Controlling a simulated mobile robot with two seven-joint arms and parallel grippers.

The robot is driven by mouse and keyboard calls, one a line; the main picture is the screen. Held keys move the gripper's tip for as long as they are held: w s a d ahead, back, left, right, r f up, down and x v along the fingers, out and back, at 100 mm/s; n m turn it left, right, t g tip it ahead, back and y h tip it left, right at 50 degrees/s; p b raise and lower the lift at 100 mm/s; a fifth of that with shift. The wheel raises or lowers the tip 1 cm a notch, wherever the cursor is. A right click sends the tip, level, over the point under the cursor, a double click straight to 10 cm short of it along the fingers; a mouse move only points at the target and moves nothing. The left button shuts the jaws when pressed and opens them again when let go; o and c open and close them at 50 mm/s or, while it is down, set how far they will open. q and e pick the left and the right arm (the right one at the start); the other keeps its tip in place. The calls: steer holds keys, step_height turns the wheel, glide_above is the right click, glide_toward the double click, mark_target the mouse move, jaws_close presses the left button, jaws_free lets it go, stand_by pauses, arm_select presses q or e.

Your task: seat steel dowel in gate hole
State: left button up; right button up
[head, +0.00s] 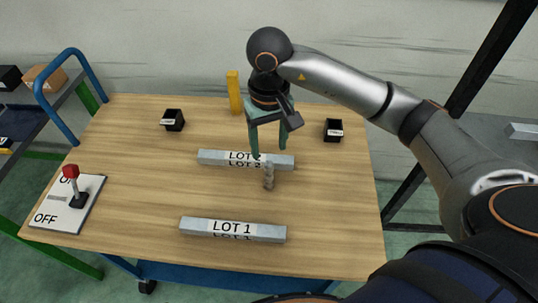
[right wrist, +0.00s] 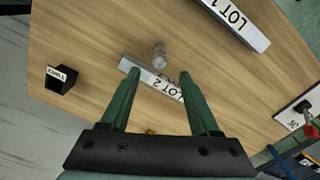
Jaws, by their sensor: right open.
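A small grey steel dowel (head: 268,178) stands upright on the wooden table, just in front of the grey LOT 2 bar (head: 212,158). It also shows in the right wrist view (right wrist: 160,55), beyond the fingertips. My right gripper (head: 270,154) is open and empty above the LOT 2 bar, behind the dowel and apart from it. Its green fingers (right wrist: 157,76) frame part of that bar in the right wrist view. A second grey bar, LOT 1 (head: 192,226), lies nearer the front. I cannot make out a gate hole. My left gripper is not in view.
A yellow post (head: 234,92) stands at the table's back edge. Two small black labelled boxes (head: 172,120) (head: 333,130) flank the middle. A red-knobbed lever (head: 71,173) rises from an ON/OFF plate (head: 48,217) at the left. The table between the bars is mostly clear.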

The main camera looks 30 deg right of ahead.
mark_target(269, 174)
steer(key=n+b, duration=0.1)
steer(key=b, duration=0.1)
steer(key=n+b, duration=0.1)
steer(key=b, duration=0.1)
steer(key=shift+w+a+n, duration=0.25)
steer(key=shift+n, duration=0.05)
steer(key=shift+a+r+n+b, duration=0.15)
steer(key=shift+n+b, duration=0.15)
steer(key=shift+b, duration=0.15)
step_height(269, 174, down, 6)
steer(key=shift+f, duration=0.1)
steer(key=f, duration=0.3)
steer(key=d+f, duration=0.1)
steer(key=f, duration=0.1)
steer(key=shift+s+p, duration=0.2)
steer(key=shift+p, duration=0.1)
steer(key=shift+f, duration=0.35)
steer(key=shift+c, duration=0.2)
